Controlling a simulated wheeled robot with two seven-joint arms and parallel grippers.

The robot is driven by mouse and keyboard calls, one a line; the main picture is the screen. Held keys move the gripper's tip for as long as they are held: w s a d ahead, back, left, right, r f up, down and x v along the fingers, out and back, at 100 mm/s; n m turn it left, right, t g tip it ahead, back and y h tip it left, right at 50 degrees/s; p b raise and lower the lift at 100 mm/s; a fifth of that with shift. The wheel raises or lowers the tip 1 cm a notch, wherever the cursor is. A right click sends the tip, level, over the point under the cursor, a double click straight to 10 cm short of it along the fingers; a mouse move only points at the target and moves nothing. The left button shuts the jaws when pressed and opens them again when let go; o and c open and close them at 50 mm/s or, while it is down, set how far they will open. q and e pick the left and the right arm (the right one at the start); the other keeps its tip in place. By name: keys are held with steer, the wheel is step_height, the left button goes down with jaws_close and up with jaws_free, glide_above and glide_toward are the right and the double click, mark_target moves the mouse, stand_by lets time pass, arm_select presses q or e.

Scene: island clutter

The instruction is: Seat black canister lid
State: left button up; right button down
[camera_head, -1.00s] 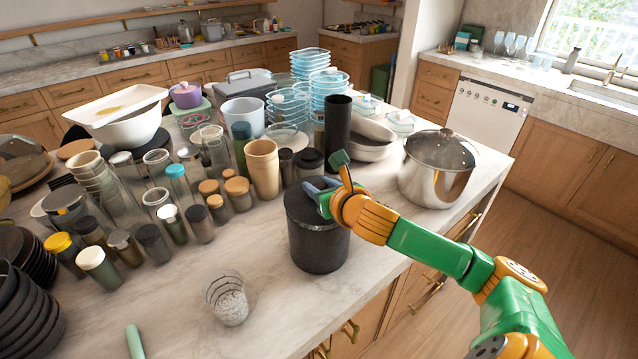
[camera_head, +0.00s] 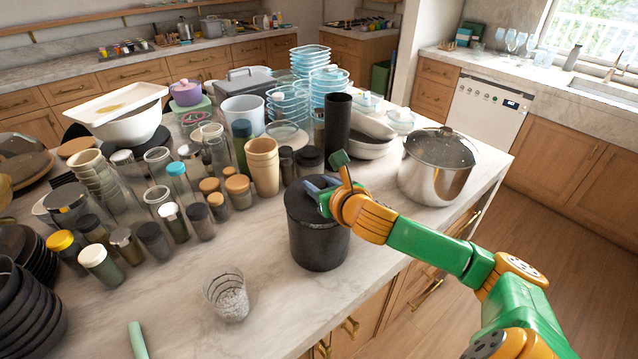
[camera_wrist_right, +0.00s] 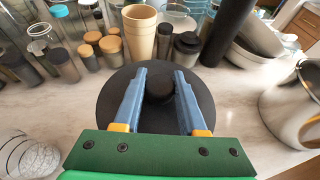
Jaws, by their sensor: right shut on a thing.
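The black canister (camera_head: 318,243) stands upright on the marble island top near its front edge. Its round black lid (camera_head: 297,203) lies on the canister's mouth and looks about level; whether it is fully down I cannot tell. My right gripper (camera_head: 322,187) is at the lid's top. The canister body is hidden under the lid in that view. My left gripper is not in view.
A steel pot (camera_head: 437,170) stands right of the canister. A tall black cylinder (camera_head: 338,125), tan cups (camera_head: 263,165) and several jars stand behind and left. A clear glass (camera_head: 227,295) is at front left. Bare marble lies between glass and canister.

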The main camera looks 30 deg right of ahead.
steer(key=shift+f+b, duration=0.5)
steer(key=shift+f, duration=0.4)
steer(key=shift+c, duration=2)
jaws_free()
steer(key=b+v, duration=0.1)
steer(key=v, duration=0.5)
steer(key=shift+s+d, duration=0.15)
steer(key=shift+s+a+r, duration=0.2)
steer(key=shift+s, duration=0.25)
steer(key=shift+w, duration=0.1)
